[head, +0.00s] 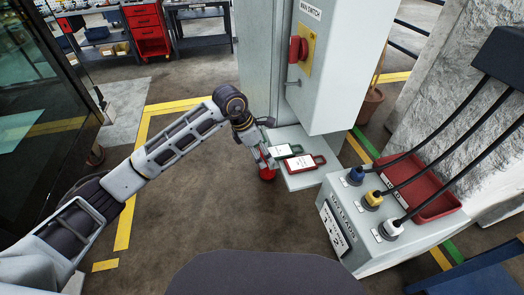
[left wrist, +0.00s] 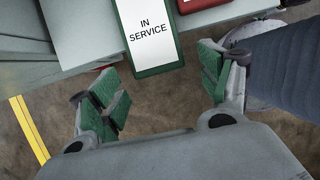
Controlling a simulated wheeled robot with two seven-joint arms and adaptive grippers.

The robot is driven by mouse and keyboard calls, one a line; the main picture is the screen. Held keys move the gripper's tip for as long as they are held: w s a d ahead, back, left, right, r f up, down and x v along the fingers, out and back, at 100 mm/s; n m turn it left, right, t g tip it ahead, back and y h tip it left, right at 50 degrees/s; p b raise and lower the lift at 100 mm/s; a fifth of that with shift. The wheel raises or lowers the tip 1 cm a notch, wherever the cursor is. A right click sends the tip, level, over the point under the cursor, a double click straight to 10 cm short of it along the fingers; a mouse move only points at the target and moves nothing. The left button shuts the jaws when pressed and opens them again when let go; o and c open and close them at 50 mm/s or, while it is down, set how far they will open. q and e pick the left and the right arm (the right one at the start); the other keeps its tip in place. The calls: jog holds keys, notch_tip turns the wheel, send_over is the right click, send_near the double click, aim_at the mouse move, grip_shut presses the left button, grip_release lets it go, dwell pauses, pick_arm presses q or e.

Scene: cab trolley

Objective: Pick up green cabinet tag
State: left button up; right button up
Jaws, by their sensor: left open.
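The green cabinet tag (head: 296,149) lies flat on a grey shelf (head: 301,181) below the main switch cabinet, with a white label. In the left wrist view the green tag (left wrist: 151,71) reads "IN SERVICE". My left gripper (head: 267,156) is at the shelf's left edge, close to the tag's near end. In the left wrist view my left gripper (left wrist: 160,87) is open, its green pads spread, with the tag's end ahead of the gap and nothing between them. My right gripper is out of view.
A red tag (head: 304,164) lies just right of the green one; its edge shows in the left wrist view (left wrist: 197,5). A grey box with plugs (head: 370,243) and a red tray (head: 436,205) stand right.

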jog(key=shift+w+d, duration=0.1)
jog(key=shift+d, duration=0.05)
pick_arm(q)
jog(key=v, duration=1.2)
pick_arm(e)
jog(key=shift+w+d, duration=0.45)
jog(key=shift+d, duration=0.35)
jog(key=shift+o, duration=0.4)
